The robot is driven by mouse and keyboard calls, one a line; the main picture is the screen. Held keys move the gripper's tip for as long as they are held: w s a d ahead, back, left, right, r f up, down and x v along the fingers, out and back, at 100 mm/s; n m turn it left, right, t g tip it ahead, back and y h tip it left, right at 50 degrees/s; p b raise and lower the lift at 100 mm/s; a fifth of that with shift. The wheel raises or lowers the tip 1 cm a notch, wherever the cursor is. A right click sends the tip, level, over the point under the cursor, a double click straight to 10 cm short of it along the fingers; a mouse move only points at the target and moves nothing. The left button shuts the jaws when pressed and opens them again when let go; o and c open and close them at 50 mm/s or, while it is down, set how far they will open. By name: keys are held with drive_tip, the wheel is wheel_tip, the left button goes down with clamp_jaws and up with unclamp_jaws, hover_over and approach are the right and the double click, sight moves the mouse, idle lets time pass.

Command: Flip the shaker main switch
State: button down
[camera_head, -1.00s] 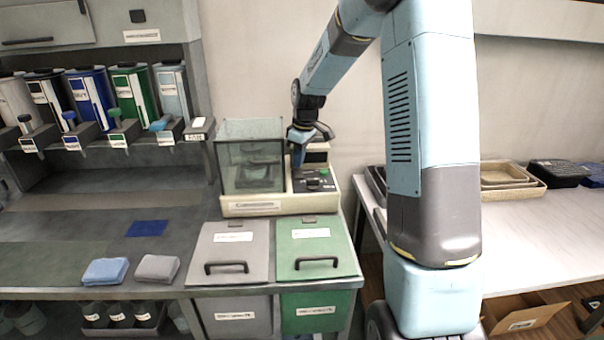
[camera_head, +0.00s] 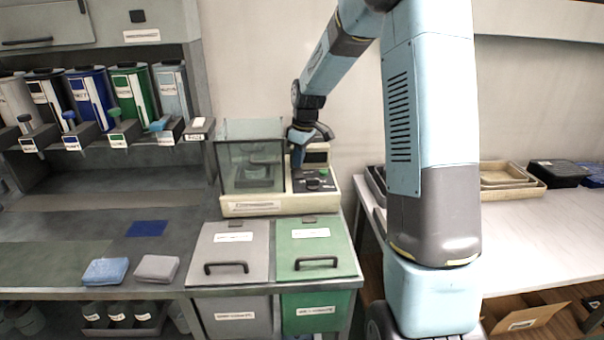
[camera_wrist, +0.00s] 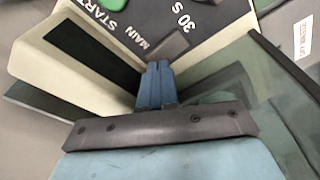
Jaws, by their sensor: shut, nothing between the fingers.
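The shaker (camera_head: 252,208) is a cream machine with a clear-walled box (camera_head: 240,165) on its left and a dark control panel (camera_head: 313,184) on its right. In the wrist view the panel (camera_wrist: 200,12) carries the words START, MAIN and 30 S. A dark grey piece (camera_wrist: 169,45) beside the word MAIN looks like the main switch; its position cannot be told. My gripper (camera_wrist: 157,68) is shut and empty, its blue fingertips right at that piece; contact is unclear. In the head view my gripper (camera_head: 298,158) is over the back of the panel.
The clear wall (camera_wrist: 270,80) stands close beside my gripper in the wrist view. A grey lidded bin (camera_head: 232,248) and a green lidded bin (camera_head: 315,245) are in front of the shaker. A white table (camera_head: 530,230) with trays stands to the right.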

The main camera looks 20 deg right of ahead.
sight(299, 170)
drive_tip(key=shift+f, duration=0.75)
idle(0.5)
drive_tip(key=shift+r, duration=3.5)
drive_tip(key=s+r+m+t+h, duration=0.1)
drive_tip(key=s+r+m, duration=0.1)
drive_tip(key=s+r, duration=0.55)
drive_tip(key=s+r+m+t+h, duration=0.1)
drive_tip(key=s+r+m, duration=0.3)
drive_tip(key=s, duration=0.7)
drive_tip(key=s+d+r+m+t, duration=0.1)
drive_tip(key=s+m+t, duration=0.1)
drive_tip(key=s, duration=1.6)
drive_tip(key=shift+r+m+y, duration=0.2)
drive_tip(key=shift+m+y, duration=0.1)
drive_tip(key=shift+m, duration=0.6)
